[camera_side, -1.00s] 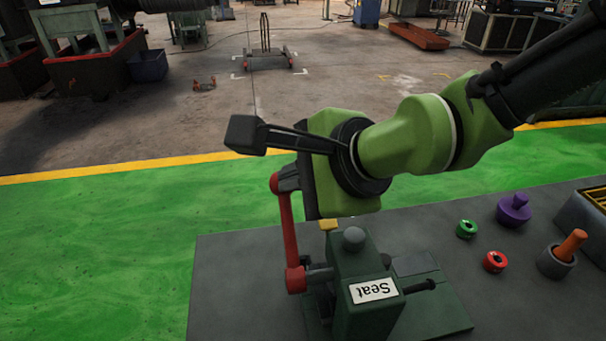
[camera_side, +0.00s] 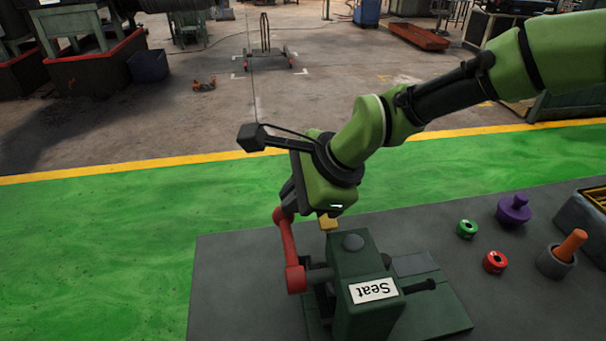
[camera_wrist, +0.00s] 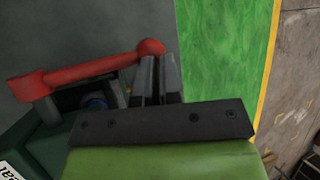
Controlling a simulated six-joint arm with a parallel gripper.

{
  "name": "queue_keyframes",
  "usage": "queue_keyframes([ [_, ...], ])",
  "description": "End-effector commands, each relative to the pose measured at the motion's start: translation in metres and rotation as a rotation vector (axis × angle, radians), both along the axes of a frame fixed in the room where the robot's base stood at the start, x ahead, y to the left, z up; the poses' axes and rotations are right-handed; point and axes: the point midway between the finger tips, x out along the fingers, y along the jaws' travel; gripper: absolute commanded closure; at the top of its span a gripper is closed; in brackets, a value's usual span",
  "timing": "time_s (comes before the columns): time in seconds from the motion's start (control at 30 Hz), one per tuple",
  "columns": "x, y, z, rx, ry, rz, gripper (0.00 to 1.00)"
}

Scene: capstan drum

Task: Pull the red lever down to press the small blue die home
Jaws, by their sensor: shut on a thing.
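The red lever (camera_side: 289,250) is on the left side of a green press (camera_side: 365,260) labelled "Seat". It rises from its pivot and leans a little left. My gripper (camera_side: 284,210) is shut on the lever's upper end. In the wrist view, the fingers (camera_wrist: 158,75) meet the round knob of the red lever (camera_wrist: 90,72). A small blue round part (camera_wrist: 97,102), likely the blue die, shows partly beneath the lever in the wrist view. The die cannot be made out in the side view.
The press stands on a dark grey table (camera_side: 240,285). To its right are a green ring (camera_side: 467,229), a red ring (camera_side: 495,262), a purple knobbed piece (camera_side: 514,209) and a grey cup with an orange peg (camera_side: 556,259). The table left of the lever is clear.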

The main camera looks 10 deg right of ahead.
Motion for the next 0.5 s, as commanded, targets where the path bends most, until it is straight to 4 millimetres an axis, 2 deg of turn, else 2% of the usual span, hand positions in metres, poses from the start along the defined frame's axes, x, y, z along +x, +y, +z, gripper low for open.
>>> queue_keyframes([
  [0.5,0.003,0.0,-0.012,-0.001,-0.009,0.0,1.0],
])
